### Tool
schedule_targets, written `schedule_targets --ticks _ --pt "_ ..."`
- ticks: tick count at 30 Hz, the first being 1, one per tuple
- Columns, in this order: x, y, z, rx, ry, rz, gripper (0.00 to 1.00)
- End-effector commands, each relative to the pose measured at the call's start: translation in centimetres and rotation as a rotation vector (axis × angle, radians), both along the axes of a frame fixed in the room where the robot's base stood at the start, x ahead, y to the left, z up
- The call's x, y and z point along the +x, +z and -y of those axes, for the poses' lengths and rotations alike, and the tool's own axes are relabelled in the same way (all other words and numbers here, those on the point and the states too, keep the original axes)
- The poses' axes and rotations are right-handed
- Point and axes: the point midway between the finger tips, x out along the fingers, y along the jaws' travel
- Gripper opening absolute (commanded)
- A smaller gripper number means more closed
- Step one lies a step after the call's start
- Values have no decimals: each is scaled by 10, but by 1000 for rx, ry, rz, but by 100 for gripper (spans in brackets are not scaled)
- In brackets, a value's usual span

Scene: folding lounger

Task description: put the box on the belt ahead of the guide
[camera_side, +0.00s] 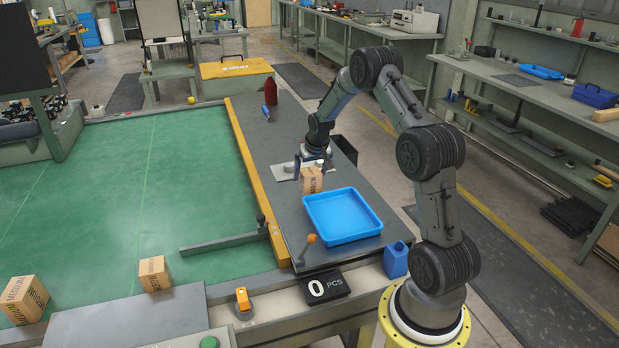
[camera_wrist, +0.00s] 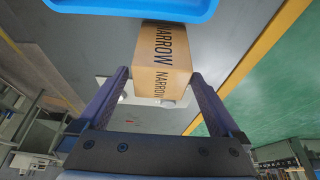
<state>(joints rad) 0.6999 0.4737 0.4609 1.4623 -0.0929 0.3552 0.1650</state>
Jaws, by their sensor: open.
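A brown cardboard box (camera_side: 311,181) stands on the dark grey table beside the belt. It reads NARROW in the wrist view (camera_wrist: 166,52). My gripper (camera_side: 304,168) is at the box, pointing down. In the wrist view my gripper (camera_wrist: 160,76) is open, with one finger on each side of the box's near end; whether they touch it I cannot tell. The green belt (camera_side: 130,170) lies left of the table, behind a yellow rail (camera_side: 254,178). A grey bar, seemingly the guide (camera_side: 220,244), reaches over the belt from the rail.
A blue tray (camera_side: 341,216) is right in front of the box. An orange-knobbed lever (camera_side: 307,245) and a counter reading 0 PCS (camera_side: 325,287) are nearer. Two more boxes, one here (camera_side: 154,273) and one marked MEDIUM (camera_side: 24,299), sit at the belt's near side. The belt beyond the bar is clear.

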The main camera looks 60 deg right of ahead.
Motion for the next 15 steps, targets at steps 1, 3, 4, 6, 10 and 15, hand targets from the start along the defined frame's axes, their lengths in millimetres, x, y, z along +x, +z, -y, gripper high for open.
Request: schedule_targets --ticks 1,3,4,6,10,15 --pt "-2 12 -3 -2 0 3 100" --pt "-6 26 -7 -3 0 4 100" --pt "-8 32 -9 -2 0 3 100" --pt "-12 45 -13 -2 0 3 100" --pt "-18 65 -19 -1 1 2 100" --pt "-23 81 -24 0 1 1 100"
